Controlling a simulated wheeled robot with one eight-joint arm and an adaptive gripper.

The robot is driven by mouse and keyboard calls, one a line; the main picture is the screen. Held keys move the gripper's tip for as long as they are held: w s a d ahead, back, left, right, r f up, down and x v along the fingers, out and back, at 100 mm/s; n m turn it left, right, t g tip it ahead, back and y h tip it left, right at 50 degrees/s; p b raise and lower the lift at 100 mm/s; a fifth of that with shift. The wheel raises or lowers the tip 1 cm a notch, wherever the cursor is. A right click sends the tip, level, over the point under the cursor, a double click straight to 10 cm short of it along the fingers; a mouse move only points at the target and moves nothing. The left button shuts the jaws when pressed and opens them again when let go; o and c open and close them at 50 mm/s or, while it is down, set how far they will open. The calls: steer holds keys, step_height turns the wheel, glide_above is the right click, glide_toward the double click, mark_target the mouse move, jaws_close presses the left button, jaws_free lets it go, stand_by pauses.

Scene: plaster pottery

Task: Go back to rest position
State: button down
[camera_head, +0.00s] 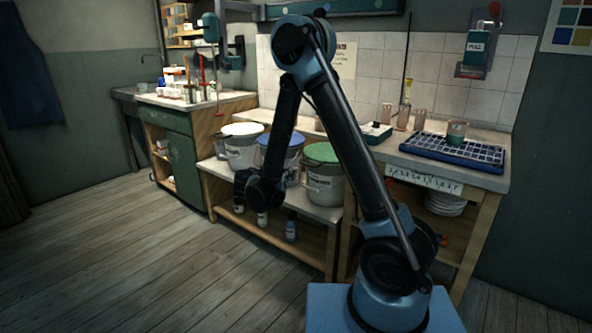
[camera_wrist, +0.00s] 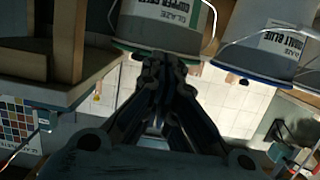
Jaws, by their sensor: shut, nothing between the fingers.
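My gripper (camera_wrist: 160,65) shows in the wrist view with its fingers together and nothing between them. In the head view my arm rises from the blue base, bends at the top and hangs down on the left. Its lower end is in front of the low bench with the buckets. The fingertips are too dark to make out there. In the wrist view, which looks upside down, a glaze bucket (camera_wrist: 165,22) with a green rim is just beyond the fingertips. I cannot tell whether they touch.
On the low bench stand a white-lidded bucket (camera_head: 243,150), a blue-lidded bucket and a green-lidded bucket (camera_head: 324,180). Bottles (camera_head: 291,228) stand on the shelf below. A blue rack (camera_head: 452,152) with a cup (camera_head: 456,132) is on the right counter. The wooden floor (camera_head: 120,250) at left is clear.

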steer(key=s+d+r+n+g+y, duration=0.1)
steer(key=s+d+r+g, duration=0.15)
steer(key=d, duration=0.55)
steer(key=s+d+r+n+g, duration=0.1)
steer(key=s+d+g, duration=0.25)
steer(key=d, duration=0.45)
steer(key=s+d+r+n+g+y, duration=0.15)
steer(key=s+d, duration=0.25)
steer(key=d, duration=0.4)
steer(key=s+d+f+n+g+y, duration=0.1)
steer(key=s+d+f+y, duration=0.1)
steer(key=s, duration=0.9)
steer(key=s+d+f+n+g+y, duration=0.2)
steer(key=s+y, duration=0.2)
steer(key=s, duration=0.8)
steer(key=shift+s, duration=0.15)
